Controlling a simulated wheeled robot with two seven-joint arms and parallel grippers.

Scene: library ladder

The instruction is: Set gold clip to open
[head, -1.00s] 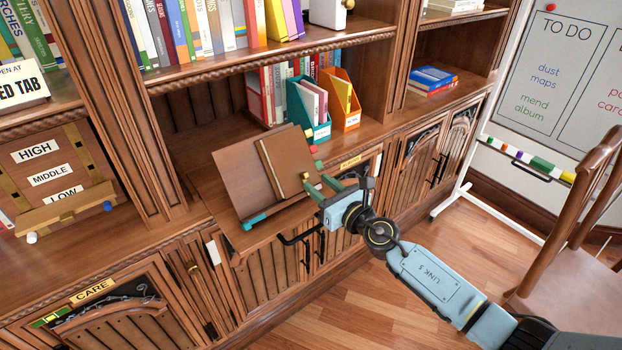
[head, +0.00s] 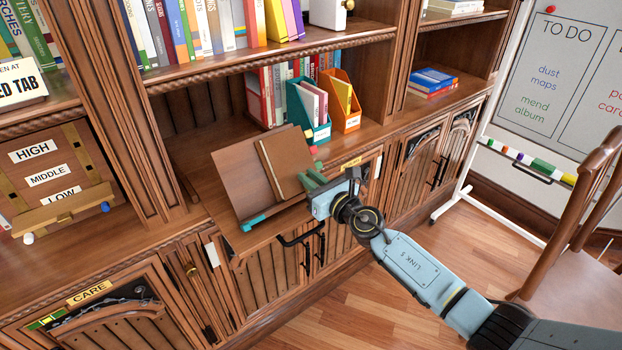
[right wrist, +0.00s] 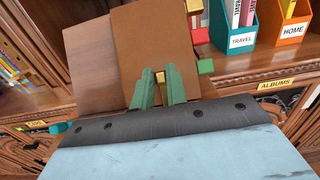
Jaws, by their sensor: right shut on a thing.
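A brown book (head: 283,166) leans on a tilted wooden book stand (head: 235,180) on the cabinet's pulled-out ledge. The gold clip (right wrist: 161,75) shows in the right wrist view as a small gold piece between my green fingertips, at the book's lower edge. My right gripper (head: 313,182) is shut on it; it also shows in the right wrist view (right wrist: 161,86). In the head view the fingers hide the clip. Whether the clip is open or closed cannot be told. My left gripper is not in view.
A red block (head: 313,150) and a green block (head: 318,165) sit at the stand's right side, a teal piece (head: 253,222) at its front left. Teal (head: 308,110) and orange (head: 345,105) file boxes stand behind. A wooden chair (head: 575,230) is at right.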

